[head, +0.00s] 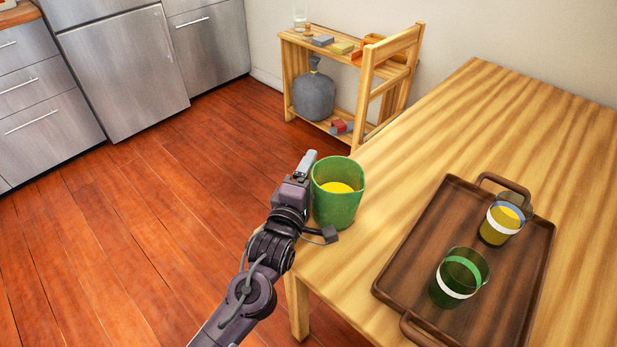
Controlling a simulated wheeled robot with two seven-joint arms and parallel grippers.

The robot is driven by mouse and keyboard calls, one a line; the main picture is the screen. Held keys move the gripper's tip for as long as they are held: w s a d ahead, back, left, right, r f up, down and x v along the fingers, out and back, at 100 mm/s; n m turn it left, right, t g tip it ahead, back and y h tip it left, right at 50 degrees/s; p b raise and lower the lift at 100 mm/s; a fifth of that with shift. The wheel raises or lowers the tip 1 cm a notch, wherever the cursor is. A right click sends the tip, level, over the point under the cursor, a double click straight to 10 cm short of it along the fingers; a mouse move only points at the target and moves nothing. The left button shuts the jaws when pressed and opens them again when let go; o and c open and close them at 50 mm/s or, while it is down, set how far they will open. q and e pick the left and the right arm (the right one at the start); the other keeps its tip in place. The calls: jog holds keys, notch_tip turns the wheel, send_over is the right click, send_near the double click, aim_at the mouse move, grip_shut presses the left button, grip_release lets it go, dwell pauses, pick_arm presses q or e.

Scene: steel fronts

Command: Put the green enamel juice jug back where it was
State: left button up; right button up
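The green enamel jug (337,205) is upright at the near left corner of the wooden table (440,140), with yellow juice inside. My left gripper (306,164) is right against the jug's left side. No handle of the jug shows; that side is hidden behind the gripper. The fingers look close together, but I cannot tell whether they are closed on the jug. I also cannot tell whether the jug's base touches the tabletop. My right gripper is not in view.
A brown tray (410,262) on the table holds a green glass (446,292) and a glass of yellow juice (494,232). A wooden shelf cart (295,62) with a grey sack (314,97) stands behind. Steel cabinets (125,75) line the back left. The table's far part is clear.

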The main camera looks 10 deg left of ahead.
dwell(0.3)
pick_arm(q)
jog(key=o, duration=1.3)
jog(key=shift+f, duration=0.15)
jog(key=o, duration=0.4)
